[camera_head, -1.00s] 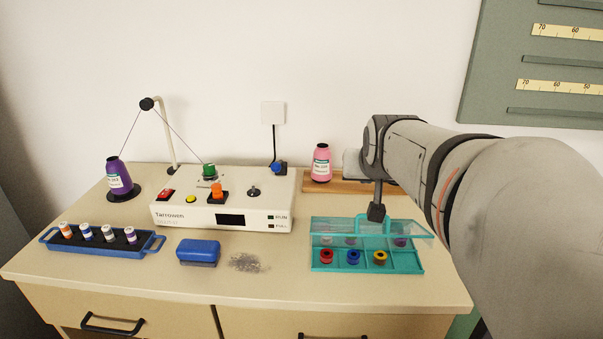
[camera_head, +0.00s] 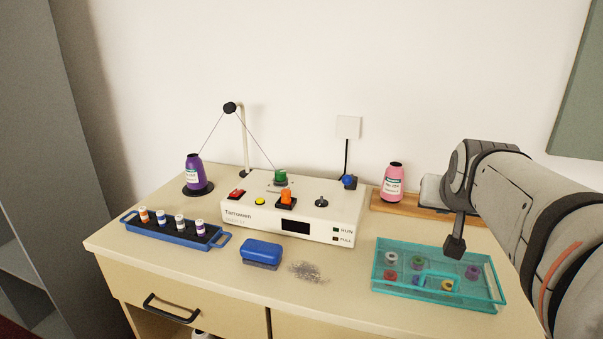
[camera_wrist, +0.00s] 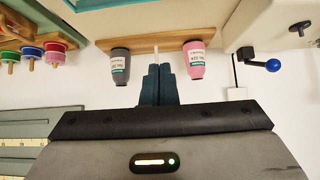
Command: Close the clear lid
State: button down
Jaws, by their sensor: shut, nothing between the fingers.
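The teal organizer box (camera_head: 384,291) stands at the right of the counter. Its clear lid (camera_head: 415,262) lies down over the box, and the coloured spools show through it. The lid's teal handle (camera_head: 424,275) is toward the front. Whether the lid's front edge is fully seated I cannot tell. My gripper (camera_head: 454,247) is shut and empty, pointing down over the back right part of the lid. Whether its tips touch the lid I cannot tell. In the wrist view my dark fingers (camera_wrist: 158,84) are together.
A wooden rack with a pink cone (camera_head: 392,182) stands behind the box. A grey cone (camera_wrist: 120,66) shows beside the pink one in the wrist view. The white winder (camera_head: 250,215), blue case (camera_head: 262,253) and pin pile (camera_head: 308,271) are left of the box.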

notch_tip(320, 180, up, 9)
jog(key=p, duration=0.2)
jog(key=s+a+f+n+g+y+p, duration=0.1)
jog(key=s+a+f+n+g+p, duration=0.1)
jog(key=s+a+p, duration=0.4)
jog(key=s+a+f+n+g+y+p, duration=0.2)
jog(key=s+a+f+g+p, duration=0.2)
jog(key=s+a+f+p, duration=0.3)
jog(key=a, duration=0.2)
jog(key=shift+a+f+n+y, duration=0.25)
jog(key=shift+a+n+y, duration=0.05)
jog(key=shift+a+n, duration=0.1)
